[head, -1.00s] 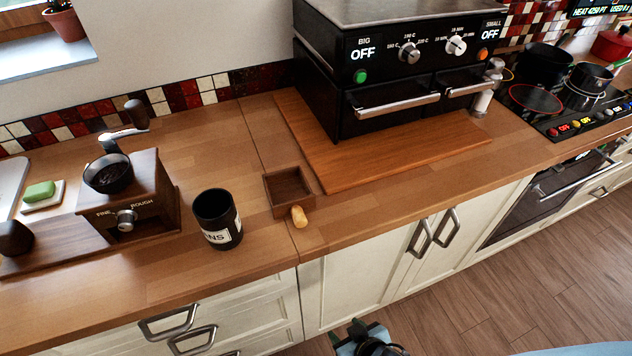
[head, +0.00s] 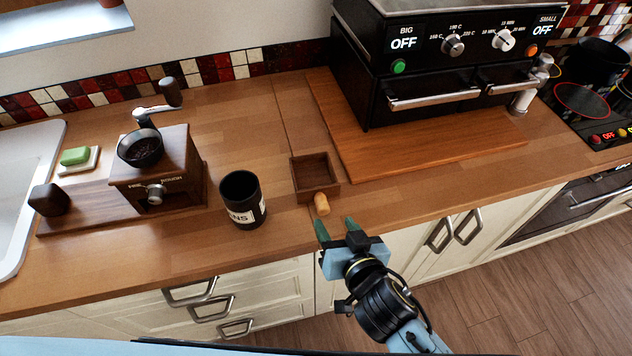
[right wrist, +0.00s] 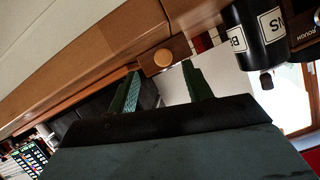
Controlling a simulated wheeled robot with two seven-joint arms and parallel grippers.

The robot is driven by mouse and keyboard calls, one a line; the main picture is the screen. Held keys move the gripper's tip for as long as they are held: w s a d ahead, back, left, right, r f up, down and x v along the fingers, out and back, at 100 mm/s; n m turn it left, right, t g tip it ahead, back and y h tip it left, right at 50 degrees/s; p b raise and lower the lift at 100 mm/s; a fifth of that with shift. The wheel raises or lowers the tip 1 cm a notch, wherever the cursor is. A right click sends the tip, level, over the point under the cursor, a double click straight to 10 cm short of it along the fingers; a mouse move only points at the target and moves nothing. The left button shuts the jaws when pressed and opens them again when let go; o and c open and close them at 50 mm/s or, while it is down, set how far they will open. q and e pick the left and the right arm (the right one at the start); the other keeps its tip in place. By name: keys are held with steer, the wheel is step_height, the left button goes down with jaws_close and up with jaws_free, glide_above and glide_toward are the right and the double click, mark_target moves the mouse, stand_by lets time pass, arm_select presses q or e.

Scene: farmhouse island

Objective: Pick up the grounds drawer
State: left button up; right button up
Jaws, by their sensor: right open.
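The grounds drawer (head: 316,172) is a small open wooden box on the counter, right of the beans canister, with a pale round knob (head: 321,204) facing the counter's front edge. It looks empty. My right gripper (head: 336,226) is open and empty at the front edge, just short of the knob and apart from it. In the right wrist view the knob (right wrist: 163,58) shows beyond and between the open fingers (right wrist: 163,82). The wooden coffee grinder (head: 160,170) stands to the left. My left gripper is not in view.
The black beans canister (head: 242,200) stands close left of the drawer. A wooden board (head: 420,145) under the black oven (head: 440,60) lies close to its right. A soap dish (head: 78,160) and sink (head: 30,185) are at far left. The counter in front of the grinder is clear.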

mark_target(325, 210)
steer(key=shift+a+r+x, duration=0.15)
steer(key=shift+r+x, duration=0.05)
steer(key=shift+x, duration=1.4)
steer(key=shift+a+r+x, duration=0.1)
steer(key=shift+r+x, duration=0.05)
steer(key=shift+x, duration=1.45)
steer(key=shift+c, duration=0.4)
jaws_close()
